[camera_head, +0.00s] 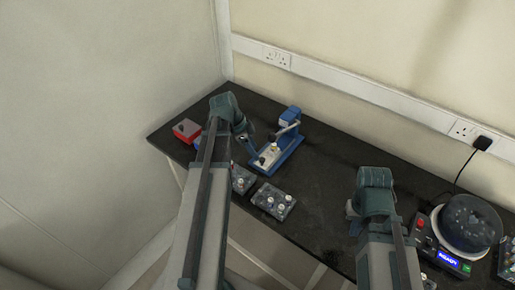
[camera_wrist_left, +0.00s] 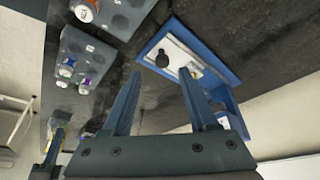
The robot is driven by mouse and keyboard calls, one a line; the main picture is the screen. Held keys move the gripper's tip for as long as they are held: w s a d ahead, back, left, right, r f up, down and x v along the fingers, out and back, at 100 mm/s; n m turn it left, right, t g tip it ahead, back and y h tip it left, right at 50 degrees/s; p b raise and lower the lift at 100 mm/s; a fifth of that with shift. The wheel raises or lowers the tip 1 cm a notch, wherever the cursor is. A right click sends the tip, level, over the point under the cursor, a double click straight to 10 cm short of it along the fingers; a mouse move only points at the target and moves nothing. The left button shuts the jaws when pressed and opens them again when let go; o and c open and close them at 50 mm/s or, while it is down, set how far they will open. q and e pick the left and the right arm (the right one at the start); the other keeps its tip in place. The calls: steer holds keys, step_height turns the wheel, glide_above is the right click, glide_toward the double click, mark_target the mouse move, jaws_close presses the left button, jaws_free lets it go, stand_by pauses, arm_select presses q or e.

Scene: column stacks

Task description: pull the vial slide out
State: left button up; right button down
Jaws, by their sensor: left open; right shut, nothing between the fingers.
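A blue device (camera_head: 290,147) stands on the dark bench, with a white slide (camera_head: 269,154) in its base. In the left wrist view the white slide (camera_wrist_left: 184,62) lies in the blue frame (camera_wrist_left: 232,78) and carries a dark round knob (camera_wrist_left: 162,60) at its near end. In the head view my left gripper (camera_head: 249,140) is at the device's left side. My right gripper (camera_head: 351,213) is shut and empty, low over the bench to the right.
Grey vial racks (camera_head: 273,201) stand in front of the device, one partly behind my left arm. A red box (camera_head: 186,130) is at the far left. A round-bowled machine (camera_head: 467,226) with a lit display stands at the right. The bench between is clear.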

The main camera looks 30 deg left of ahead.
arm_select(q)
steer(key=p+v, duration=0.6)
steer(key=v, duration=0.2)
arm_select(e)
step_height(320, 180, up, 8)
steer(key=shift+f, duration=0.2)
arm_select(q)
steer(key=shift+s, duration=0.1)
